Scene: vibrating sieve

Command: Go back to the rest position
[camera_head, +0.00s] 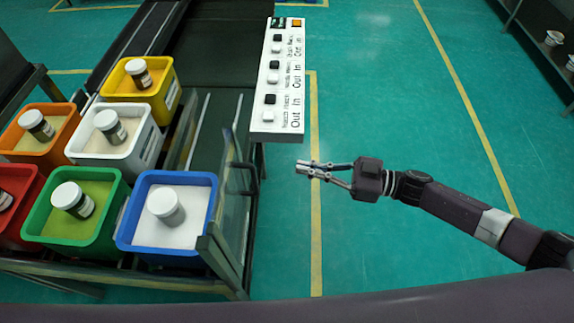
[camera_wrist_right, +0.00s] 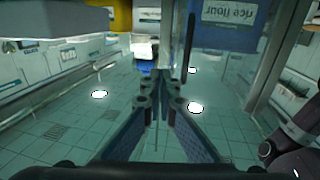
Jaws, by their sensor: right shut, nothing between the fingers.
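My right gripper (camera_head: 306,168) reaches in from the right in the head view. It is shut and empty, and hangs over the green floor beside the cart, clear of the white button panel (camera_head: 283,85). In the right wrist view the two fingers (camera_wrist_right: 160,80) meet near the middle with nothing between them. My left gripper is in neither view.
A cart (camera_head: 120,278) at the left holds several coloured bins with jars, among them a blue bin (camera_head: 205,235) and a green bin (camera_head: 105,235). A clear panel edges its right side. The floor (camera_head: 400,110) to the right is open. Shelving (camera_head: 540,50) stands far right.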

